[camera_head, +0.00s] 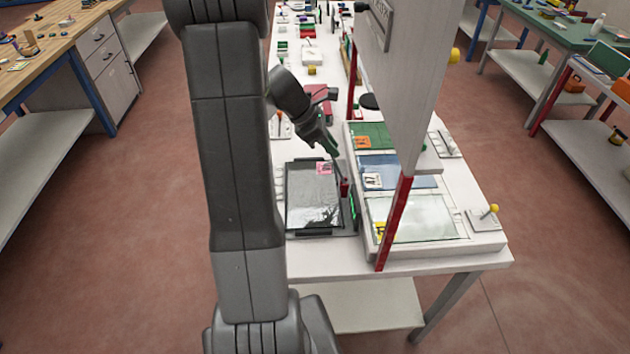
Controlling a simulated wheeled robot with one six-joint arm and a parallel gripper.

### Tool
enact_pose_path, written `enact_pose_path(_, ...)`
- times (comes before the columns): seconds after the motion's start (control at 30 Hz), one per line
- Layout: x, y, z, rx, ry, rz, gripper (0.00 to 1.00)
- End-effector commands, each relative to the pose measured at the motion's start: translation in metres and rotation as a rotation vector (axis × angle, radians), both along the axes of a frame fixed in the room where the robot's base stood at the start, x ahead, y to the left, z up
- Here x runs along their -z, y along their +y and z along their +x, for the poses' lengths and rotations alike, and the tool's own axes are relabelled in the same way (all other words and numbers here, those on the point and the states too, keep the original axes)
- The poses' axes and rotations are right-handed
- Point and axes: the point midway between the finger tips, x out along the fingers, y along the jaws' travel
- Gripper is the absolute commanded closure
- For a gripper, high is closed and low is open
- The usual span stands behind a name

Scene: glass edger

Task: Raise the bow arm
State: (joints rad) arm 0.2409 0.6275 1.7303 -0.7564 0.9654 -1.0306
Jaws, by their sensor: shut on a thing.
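My gripper (335,158) reaches down between a dark flat tray-like bed (313,200) on the left and a white rack on the right. Its jaws are shut on a small red-ended piece (344,188) at the bed's right edge. This may be the grip of the bow arm, but the fingertips are too small to tell clearly. A green-lit strip (353,205) lies just right of it. The bed carries a grey sheet with a pink tag (324,168). I cannot make out the rest of the bow arm.
A white rack (455,248) holds green, blue and clear panes. A tall grey panel (418,70) with red posts (395,222) stands over it and blocks part of the view. A yellow-knobbed lever (490,212) sits at right. Small items crowd the table's far end.

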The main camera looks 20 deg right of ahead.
Motion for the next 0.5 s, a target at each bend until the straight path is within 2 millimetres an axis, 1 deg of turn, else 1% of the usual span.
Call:
enact_pose_path(0.17, -0.001, -0.005, -0.002, 0.002, 0.001, -0.001, 0.93)
enact_pose_path(0.37, -0.003, -0.018, -0.006, 0.003, 0.002, 0.001, 0.94)
enact_pose_path(0.4, -0.003, -0.021, -0.007, 0.003, 0.001, 0.0, 0.95)
enact_pose_path(0.43, -0.003, -0.023, -0.007, 0.003, 0.001, 0.0, 1.0)
enact_pose_path(0.5, -0.004, -0.026, -0.008, 0.002, 0.001, 0.0, 1.0)
